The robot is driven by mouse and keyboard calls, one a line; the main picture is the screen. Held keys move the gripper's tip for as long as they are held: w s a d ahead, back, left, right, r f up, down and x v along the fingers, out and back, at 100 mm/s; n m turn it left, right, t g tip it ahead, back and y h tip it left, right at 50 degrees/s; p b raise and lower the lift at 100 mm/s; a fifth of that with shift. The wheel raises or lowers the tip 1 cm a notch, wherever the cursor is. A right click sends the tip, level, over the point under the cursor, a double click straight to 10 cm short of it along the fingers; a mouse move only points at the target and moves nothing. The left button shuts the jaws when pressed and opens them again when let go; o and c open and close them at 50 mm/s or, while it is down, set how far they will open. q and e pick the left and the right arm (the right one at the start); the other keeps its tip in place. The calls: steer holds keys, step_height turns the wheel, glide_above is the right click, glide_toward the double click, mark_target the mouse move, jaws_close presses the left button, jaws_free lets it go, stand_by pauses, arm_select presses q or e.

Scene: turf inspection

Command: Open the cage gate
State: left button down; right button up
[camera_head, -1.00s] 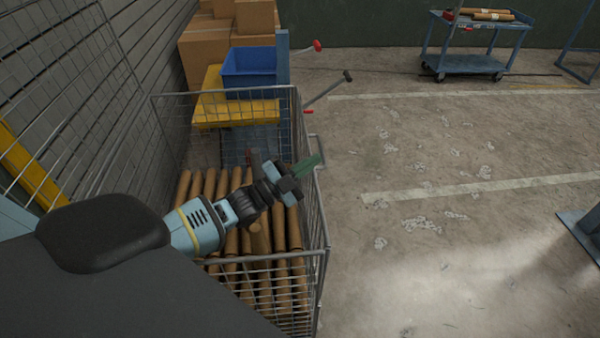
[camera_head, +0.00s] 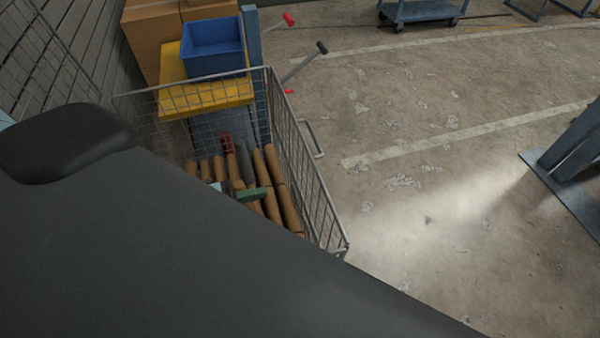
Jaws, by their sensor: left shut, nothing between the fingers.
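The wire mesh cage (camera_head: 325,205) stands left of centre, with brown rolls (camera_head: 289,208) lying inside it. Its right side panel runs in line from the back corner to the front corner, and a grey loop handle (camera_head: 316,139) sticks out from it. I cannot tell for certain which panel is the gate. My right gripper is out of view.
A blue bin (camera_head: 213,58) sits on a yellow platform (camera_head: 172,82) behind the cage, with cardboard boxes (camera_head: 152,40) beyond. Levers with red and black ends stick out there. A blue cart (camera_head: 420,12) stands far back.

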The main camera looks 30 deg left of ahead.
mark_target(318, 180)
arm_select(q)
steer(key=shift+s+a+f, duration=0.1)
steer(key=shift+s+a, duration=0.05)
steer(key=shift+s, duration=0.15)
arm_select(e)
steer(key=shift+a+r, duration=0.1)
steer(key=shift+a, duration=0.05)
